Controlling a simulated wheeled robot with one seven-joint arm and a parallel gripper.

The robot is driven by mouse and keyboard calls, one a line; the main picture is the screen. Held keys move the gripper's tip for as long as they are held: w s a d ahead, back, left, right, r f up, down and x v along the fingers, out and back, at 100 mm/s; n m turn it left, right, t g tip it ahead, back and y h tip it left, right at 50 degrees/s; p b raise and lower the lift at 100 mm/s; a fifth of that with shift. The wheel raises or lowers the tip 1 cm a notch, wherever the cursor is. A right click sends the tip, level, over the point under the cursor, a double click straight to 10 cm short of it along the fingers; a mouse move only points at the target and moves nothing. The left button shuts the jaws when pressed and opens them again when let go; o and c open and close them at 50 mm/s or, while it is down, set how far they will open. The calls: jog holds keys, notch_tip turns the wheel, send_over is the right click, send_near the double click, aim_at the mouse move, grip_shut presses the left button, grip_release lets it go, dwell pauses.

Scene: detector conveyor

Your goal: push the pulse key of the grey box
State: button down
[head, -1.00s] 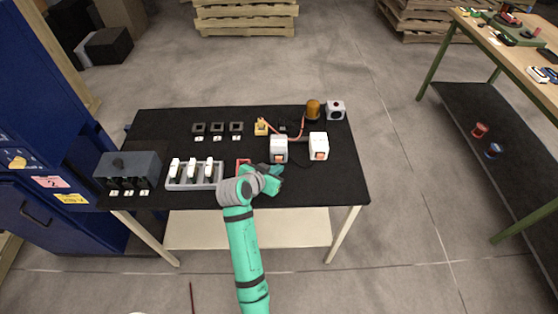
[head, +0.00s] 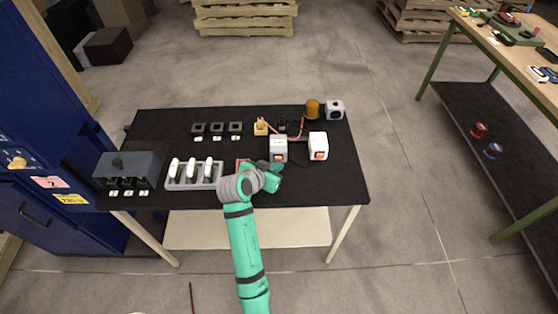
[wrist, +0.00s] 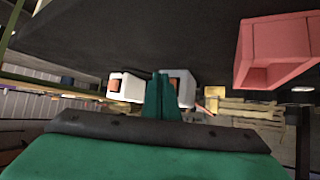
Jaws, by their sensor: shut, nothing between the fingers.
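The grey box (head: 278,147) stands on the black table in the head view, right of the middle. Its orange pulse key (head: 279,158) is on the side facing me. My gripper (head: 276,170) is shut and empty just in front of this box, on the near side. In the wrist view, which is upside down, the shut fingers (wrist: 160,80) partly cover the grey box (wrist: 187,88) and its orange key (wrist: 174,82). I cannot tell whether the fingertips touch the key.
A white box (head: 318,143) with a similar orange key stands close on the right; it also shows in the wrist view (wrist: 130,88). A red open holder (wrist: 275,50) is near my gripper. A grey rack (head: 195,184) with white items stands left. An amber lamp (head: 312,109) stands behind.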

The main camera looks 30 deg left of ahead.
jog(key=shift+w+a, duration=0.1)
jog(key=shift+a, duration=0.2)
jog(key=shift+w+a, duration=0.1)
jog(key=shift+w, duration=0.4)
dwell(0.6)
jog(key=shift+s, duration=0.15)
dwell(0.4)
jog(key=shift+s+d, duration=0.6)
jog(key=shift+s, duration=0.3)
jog(key=shift+s, duration=0.2)
jog(key=shift+s+d, duration=0.7)
jog(key=shift+s, duration=0.3)
jog(key=shift+s+d, duration=0.65)
jog(key=shift+s, duration=0.3)
jog(key=shift+w, duration=0.15)
